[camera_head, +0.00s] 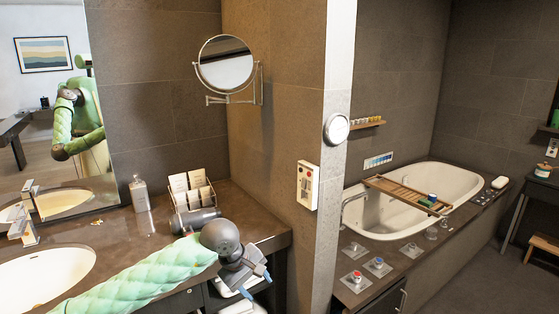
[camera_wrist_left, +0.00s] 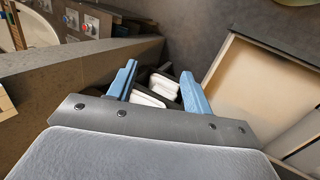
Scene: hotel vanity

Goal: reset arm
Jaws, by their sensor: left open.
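My left arm, in a green quilted sleeve, reaches in from the lower left of the head view. Its gripper (camera_head: 262,274) is past the front edge of the vanity counter (camera_head: 150,232), pointing down and to the right. In the left wrist view the two blue fingers of the left gripper (camera_wrist_left: 160,84) are spread apart. Nothing is visibly held between them; white folded-looking items (camera_wrist_left: 163,86) show beyond and below the fingertips. My right gripper is not in view.
A bottle (camera_head: 140,194) and a card rack (camera_head: 190,189) stand on the counter near the wall. A sink (camera_head: 45,272) is at left. A pale open drawer or box (camera_wrist_left: 262,88) lies right of the fingers. A bathtub (camera_head: 455,185) is beyond the partition.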

